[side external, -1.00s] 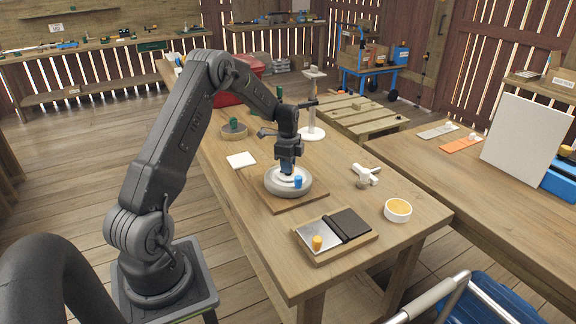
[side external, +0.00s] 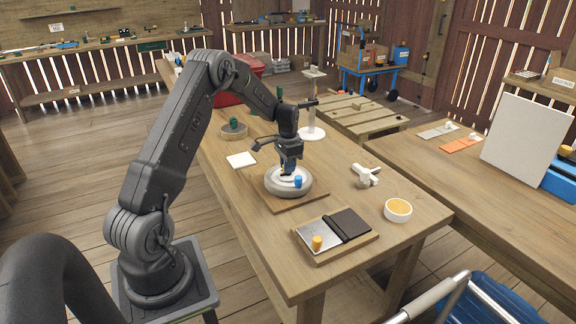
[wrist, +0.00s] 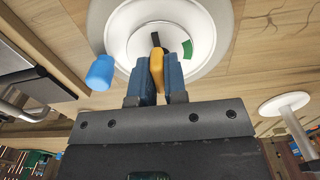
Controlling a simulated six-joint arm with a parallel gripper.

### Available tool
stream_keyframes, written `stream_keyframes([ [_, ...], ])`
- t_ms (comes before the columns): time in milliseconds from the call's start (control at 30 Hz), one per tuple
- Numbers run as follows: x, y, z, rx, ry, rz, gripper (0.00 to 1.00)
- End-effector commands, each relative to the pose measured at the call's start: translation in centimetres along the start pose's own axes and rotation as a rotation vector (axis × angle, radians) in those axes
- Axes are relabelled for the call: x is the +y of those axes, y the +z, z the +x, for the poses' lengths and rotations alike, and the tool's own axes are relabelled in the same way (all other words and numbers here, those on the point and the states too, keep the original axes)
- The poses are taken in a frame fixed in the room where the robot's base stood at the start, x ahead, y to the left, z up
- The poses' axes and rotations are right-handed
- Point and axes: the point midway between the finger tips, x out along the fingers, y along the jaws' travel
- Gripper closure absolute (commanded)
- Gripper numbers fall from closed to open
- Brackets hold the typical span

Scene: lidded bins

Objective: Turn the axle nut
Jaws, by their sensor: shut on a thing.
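A round light-grey wheel hub (side external: 290,190) lies flat on a wooden board on the table. In the wrist view it shows as a white disc (wrist: 112,30) with a green patch (wrist: 189,50) and a dark stub (wrist: 187,48) near its middle. The axle nut, a yellow-orange piece (wrist: 156,70), stands at the hub's centre. My gripper (wrist: 158,78) points down over the hub, its two blue fingers shut on the nut. The nut's far side is hidden by the fingers. A blue peg (side external: 298,181) stands near the hub's front edge and also shows in the wrist view (wrist: 100,72).
A wooden tray (side external: 336,237) with a yellow peg and a black pad is at the front. A white bowl (side external: 397,211) and a white tap-like part (side external: 366,176) are to the right. A white stand (side external: 312,120) rises behind the gripper. A white square (side external: 241,160) lies to the left.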

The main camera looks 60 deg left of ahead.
Motion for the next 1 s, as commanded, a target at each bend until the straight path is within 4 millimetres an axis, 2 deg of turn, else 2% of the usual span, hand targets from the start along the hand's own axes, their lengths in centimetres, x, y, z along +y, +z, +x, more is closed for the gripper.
stream_keyframes([
  [700, 0.01, -0.17, -0.08, 0.006, 0.000, -0.675, 1.00],
  [1000, -0.01, -0.18, -0.09, 0.006, 0.000, -0.898, 1.00],
])
